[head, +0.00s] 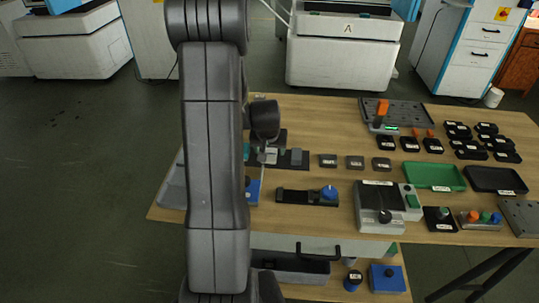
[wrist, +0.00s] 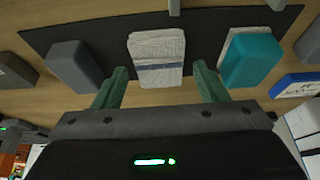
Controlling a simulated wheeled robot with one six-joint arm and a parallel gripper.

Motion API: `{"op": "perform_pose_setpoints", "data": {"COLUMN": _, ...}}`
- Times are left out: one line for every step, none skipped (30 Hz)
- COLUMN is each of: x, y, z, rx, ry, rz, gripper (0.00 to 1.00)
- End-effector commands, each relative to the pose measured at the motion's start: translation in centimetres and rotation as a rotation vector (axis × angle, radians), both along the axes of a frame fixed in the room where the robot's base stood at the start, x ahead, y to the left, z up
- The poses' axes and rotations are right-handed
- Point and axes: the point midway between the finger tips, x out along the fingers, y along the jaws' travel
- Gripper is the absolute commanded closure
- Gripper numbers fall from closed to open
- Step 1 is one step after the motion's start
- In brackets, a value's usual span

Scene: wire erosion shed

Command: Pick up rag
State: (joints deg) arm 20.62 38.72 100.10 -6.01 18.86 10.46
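The rag (wrist: 157,48) is a folded, whitish-grey cloth with a blue stripe, lying on a dark mat (wrist: 108,24) in the wrist view. My gripper (wrist: 160,72) has two green fingers, spread open with nothing between them in its grip. The fingertips appear on either side of the rag's near end, apart from it; how high they are above it I cannot tell. In the head view the rag shows as a small pale patch (head: 270,156) on the mat, partly hidden by my arm.
On the mat, a grey block (wrist: 75,68) lies left of the rag and a teal block (wrist: 250,60) lies right, close to the right finger. A blue-and-white item (wrist: 298,85) is farther right. The wooden table (head: 335,225) also holds a green tray (head: 434,177) and several small dark blocks.

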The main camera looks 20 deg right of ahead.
Motion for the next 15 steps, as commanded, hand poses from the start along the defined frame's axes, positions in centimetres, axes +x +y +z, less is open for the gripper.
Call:
{"op": "perform_pose_setpoints", "data": {"x": 0.0, "y": 0.0, "z": 0.01, "rx": 0.0, "ry": 0.0, "rz": 0.0, "gripper": 0.45}}
{"op": "perform_pose_setpoints", "data": {"x": 0.0, "y": 0.0, "z": 0.01, "rx": 0.0, "ry": 0.0, "rz": 0.0, "gripper": 0.51}}
{"op": "perform_pose_setpoints", "data": {"x": 0.0, "y": 0.0, "z": 0.01, "rx": 0.0, "ry": 0.0, "rz": 0.0, "gripper": 0.59}}
{"op": "perform_pose_setpoints", "data": {"x": 0.0, "y": 0.0, "z": 0.01, "rx": 0.0, "ry": 0.0, "rz": 0.0, "gripper": 0.64}}
{"op": "perform_pose_setpoints", "data": {"x": 0.0, "y": 0.0, "z": 0.01, "rx": 0.0, "ry": 0.0, "rz": 0.0, "gripper": 0.7}}
{"op": "perform_pose_setpoints", "data": {"x": -0.01, "y": 0.0, "z": 0.02, "rx": 0.0, "ry": 0.0, "rz": 0.0, "gripper": 0.77}}
{"op": "perform_pose_setpoints", "data": {"x": -0.01, "y": 0.0, "z": 0.02, "rx": 0.0, "ry": 0.0, "rz": 0.0, "gripper": 0.77}}
{"op": "perform_pose_setpoints", "data": {"x": 0.0, "y": 0.0, "z": 0.02, "rx": 0.0, "ry": 0.0, "rz": 0.0, "gripper": 0.77}}
{"op": "perform_pose_setpoints", "data": {"x": 0.0, "y": 0.0, "z": 0.02, "rx": 0.0, "ry": 0.0, "rz": 0.0, "gripper": 0.77}}
{"op": "perform_pose_setpoints", "data": {"x": 0.0, "y": 0.0, "z": 0.02, "rx": 0.0, "ry": 0.0, "rz": 0.0, "gripper": 0.77}}
{"op": "perform_pose_setpoints", "data": {"x": 0.0, "y": 0.0, "z": 0.02, "rx": 0.0, "ry": 0.0, "rz": 0.0, "gripper": 0.77}}
{"op": "perform_pose_setpoints", "data": {"x": 0.0, "y": 0.0, "z": 0.03, "rx": 0.0, "ry": 0.0, "rz": 0.0, "gripper": 0.77}}
{"op": "perform_pose_setpoints", "data": {"x": 0.0, "y": 0.0, "z": 0.08, "rx": 0.0, "ry": 0.0, "rz": 0.0, "gripper": 0.77}}
{"op": "perform_pose_setpoints", "data": {"x": 0.01, "y": -0.01, "z": 0.17, "rx": 0.0, "ry": -0.001, "rz": 0.0, "gripper": 0.77}}
{"op": "perform_pose_setpoints", "data": {"x": 0.03, "y": -0.02, "z": 0.38, "rx": -0.001, "ry": -0.002, "rz": 0.0, "gripper": 0.77}}
